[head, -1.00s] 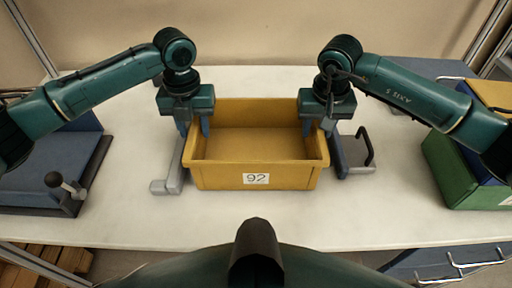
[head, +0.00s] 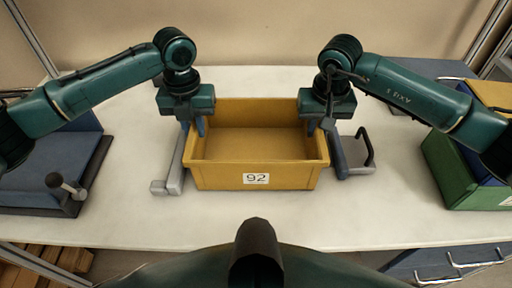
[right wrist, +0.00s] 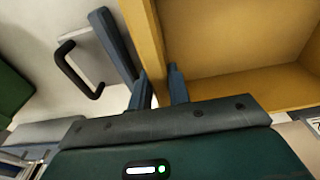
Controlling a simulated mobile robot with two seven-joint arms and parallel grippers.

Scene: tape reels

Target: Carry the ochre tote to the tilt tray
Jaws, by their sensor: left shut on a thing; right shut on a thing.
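The ochre tote (head: 256,177), open and empty, with a white "92" label, stands level on the white table in the middle of the head view. My left gripper (head: 193,126) is shut on its left wall. My right gripper (head: 318,126) is shut on its right wall. In the right wrist view the tote (right wrist: 235,40) has its wall between the fingers of my right gripper (right wrist: 158,84). A blue board with a lever (head: 45,180) at the left looks like the tilt tray, but I cannot be sure.
A grey L-shaped piece (head: 168,186) lies close beside the tote's left, and a blue-grey piece with a black handle (head: 356,163) at its right. A green bin (head: 462,172) stands at the right. White table shows bare in front of the tote.

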